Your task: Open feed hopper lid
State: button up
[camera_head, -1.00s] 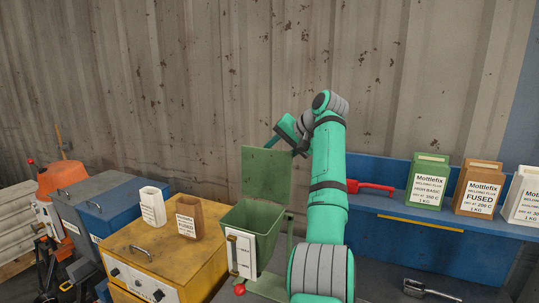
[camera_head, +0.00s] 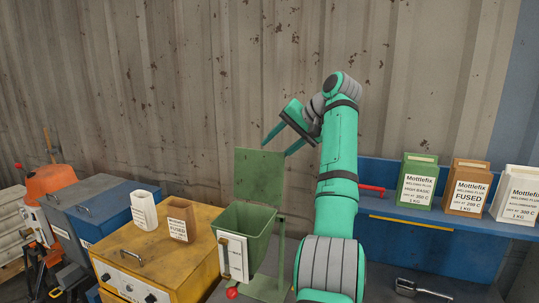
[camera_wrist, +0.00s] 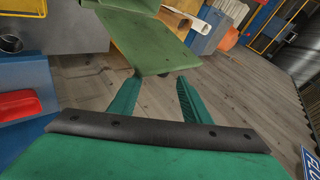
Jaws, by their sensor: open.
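The green feed hopper (camera_head: 247,222) stands on a green stand beside the yellow cabinet, its mouth uncovered. Its flat green lid (camera_head: 258,178) stands upright at the back of the mouth. My gripper (camera_head: 281,143) is open and empty, above the lid's top edge and apart from it. In the wrist view, my gripper's two fingers (camera_wrist: 158,79) are spread with floor between them. The lid (camera_wrist: 150,42) shows just beyond the fingertips, with nothing held.
A white box (camera_head: 144,210) and a brown box (camera_head: 182,220) stand on the yellow cabinet (camera_head: 190,255). On the right, a blue shelf (camera_head: 400,213) bears several flux boxes and a red-handled tool (camera_head: 371,189). A corrugated wall (camera_head: 200,80) stands behind.

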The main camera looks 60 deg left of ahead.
jog(key=shift+d+r, duration=0.85)
jog(key=shift+r, duration=0.2)
jog(key=shift+w+d+r, duration=0.1)
jog(key=shift+w+d, duration=0.3)
jog(key=shift+d, duration=0.1)
jog(key=shift+s+a, duration=0.15)
